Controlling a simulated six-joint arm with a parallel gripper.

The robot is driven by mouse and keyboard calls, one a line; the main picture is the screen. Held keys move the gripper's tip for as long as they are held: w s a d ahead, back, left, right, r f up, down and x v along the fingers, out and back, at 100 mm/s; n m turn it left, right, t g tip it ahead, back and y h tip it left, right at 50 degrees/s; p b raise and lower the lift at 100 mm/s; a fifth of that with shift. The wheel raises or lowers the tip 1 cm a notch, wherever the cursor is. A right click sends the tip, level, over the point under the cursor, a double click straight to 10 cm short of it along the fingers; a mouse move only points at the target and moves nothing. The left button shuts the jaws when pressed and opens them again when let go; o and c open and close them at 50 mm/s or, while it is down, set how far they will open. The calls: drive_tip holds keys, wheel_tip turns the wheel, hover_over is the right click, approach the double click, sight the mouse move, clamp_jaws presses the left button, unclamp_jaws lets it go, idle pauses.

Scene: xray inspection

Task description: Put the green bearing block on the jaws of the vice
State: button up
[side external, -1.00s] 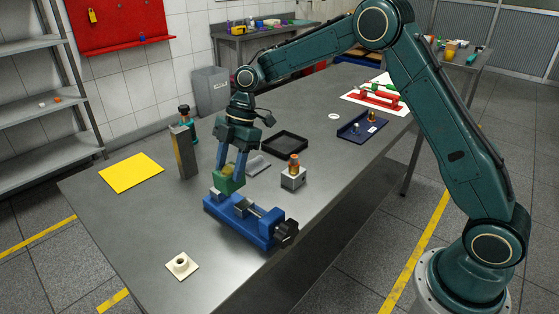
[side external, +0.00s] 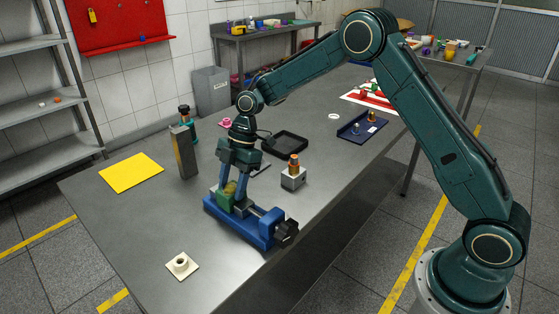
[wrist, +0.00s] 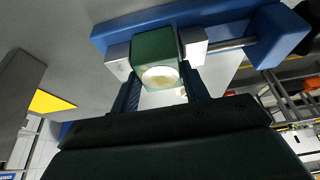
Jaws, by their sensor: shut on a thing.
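The green bearing block (side external: 226,203) is held between the fingers of my gripper (side external: 231,191) at the left end of the blue vice (side external: 238,228). In the wrist view the green block (wrist: 152,46), with a pale round face, lies between my two dark fingers (wrist: 160,82). A light grey vice jaw shows on each side of it, the right one (wrist: 193,46) close against it. The blue vice body (wrist: 170,17) runs behind. I cannot tell whether the block rests on the jaws; its underside is hidden.
A tall grey block (side external: 184,155) and a yellow sheet (side external: 131,173) are to the left.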

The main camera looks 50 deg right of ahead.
drive_tip(key=o, duration=1.3)
drive_tip(key=shift+f, duration=0.15)
drive_tip(key=v, duration=1.2)
drive_tip(key=shift+r, duration=0.25)
